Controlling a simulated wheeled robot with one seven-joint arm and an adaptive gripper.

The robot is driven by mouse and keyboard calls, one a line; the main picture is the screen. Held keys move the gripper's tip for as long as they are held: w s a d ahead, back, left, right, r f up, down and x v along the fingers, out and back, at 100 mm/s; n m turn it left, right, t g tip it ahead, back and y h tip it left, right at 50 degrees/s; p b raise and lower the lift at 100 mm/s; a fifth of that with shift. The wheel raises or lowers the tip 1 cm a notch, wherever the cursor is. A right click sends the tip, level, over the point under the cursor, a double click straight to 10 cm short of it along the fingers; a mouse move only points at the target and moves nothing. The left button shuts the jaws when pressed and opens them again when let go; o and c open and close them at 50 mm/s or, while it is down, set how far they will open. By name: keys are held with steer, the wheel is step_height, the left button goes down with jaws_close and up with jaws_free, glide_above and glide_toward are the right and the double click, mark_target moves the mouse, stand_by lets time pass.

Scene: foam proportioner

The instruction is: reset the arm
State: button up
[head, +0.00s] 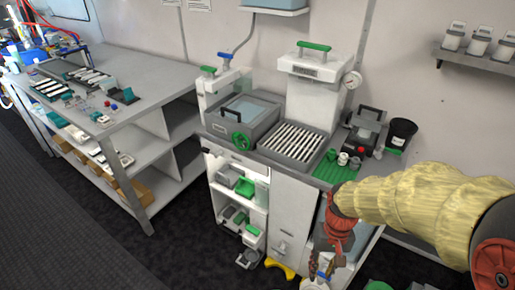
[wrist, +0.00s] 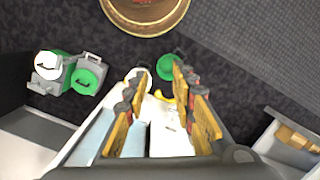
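My arm, in a yellow sleeve, reaches in from the right in the head view. It points down in front of the right end of the foam proportioner unit (head: 291,200). My gripper (head: 322,272) hangs low near the bottom edge, beside the unit's lower front. In the wrist view my gripper (wrist: 160,85) has its two orange-brown fingers spread apart. A white object (wrist: 162,125) shows between and beyond them, and I see no finger clearly pressing on it. Its full shape is hidden.
A grey bench (head: 150,95) with small parts stands at left. A yellow piece (head: 280,268) lies on the floor near my gripper. The dark floor at front left is clear.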

steer(key=s+r+t+p, duration=0.1)
steer(key=s+r+t, duration=0.2)
steer(key=r, duration=0.9)
steer(key=s+r+t+p, duration=0.2)
steer(key=s+r+t, duration=0.1)
steer(key=r, duration=0.8)
steer(key=shift+d+r+n+t+h, duration=0.35)
steer(key=shift+d+n+t+h, duration=0.1)
steer(key=shift+t, duration=0.15)
steer(key=shift+o, duration=0.3)
